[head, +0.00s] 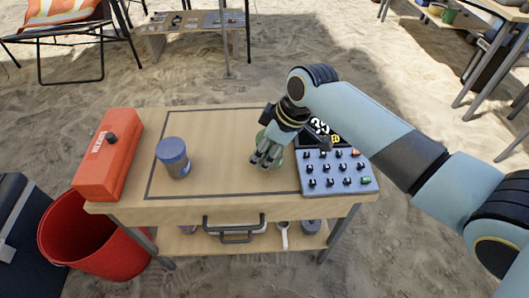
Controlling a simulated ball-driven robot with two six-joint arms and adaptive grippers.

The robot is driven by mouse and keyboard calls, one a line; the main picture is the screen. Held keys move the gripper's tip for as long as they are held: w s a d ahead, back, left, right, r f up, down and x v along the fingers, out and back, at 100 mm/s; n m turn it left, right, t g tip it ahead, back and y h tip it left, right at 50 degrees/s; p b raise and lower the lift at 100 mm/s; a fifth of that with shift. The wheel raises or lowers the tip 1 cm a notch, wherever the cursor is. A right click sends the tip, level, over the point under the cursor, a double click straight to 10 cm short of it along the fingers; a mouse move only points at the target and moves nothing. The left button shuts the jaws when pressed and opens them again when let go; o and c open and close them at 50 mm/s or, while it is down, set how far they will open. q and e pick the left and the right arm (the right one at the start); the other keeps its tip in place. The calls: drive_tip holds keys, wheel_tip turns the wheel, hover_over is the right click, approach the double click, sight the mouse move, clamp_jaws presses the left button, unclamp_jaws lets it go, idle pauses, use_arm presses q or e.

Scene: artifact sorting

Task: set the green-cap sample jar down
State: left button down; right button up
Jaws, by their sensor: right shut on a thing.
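My right gripper (266,160) is over the right-centre of the wooden table (225,118) in the head view. It is shut on the green-cap sample jar (261,136), which is mostly hidden behind the fingers, with only bits of green showing around them. I cannot tell whether the jar's base touches the tabletop. A jar with a blue cap (172,150) stands upright on the left part of the table, apart from my gripper. My left gripper is not in view.
An orange-red box (108,158) lies along the table's left edge. A control panel with knobs (338,174) sits at the right, close to my right gripper. The outlined middle between the jars is clear. A red bucket (85,240) stands at front left.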

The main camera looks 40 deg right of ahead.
drive_tip(key=shift+f, duration=0.8)
drive_tip(key=o, duration=1.6)
drive_tip(key=shift+c, duration=0.2)
drive_tip(key=shift+r, duration=0.15)
drive_tip(key=p+v, duration=0.3)
drive_tip(key=v, duration=0.7)
drive_tip(key=shift+d+r, duration=0.1)
drive_tip(key=shift+r, duration=0.25)
drive_tip(key=shift+s+d+r, duration=0.1)
drive_tip(key=shift+s+r, duration=0.2)
drive_tip(key=shift+r, duration=0.2)
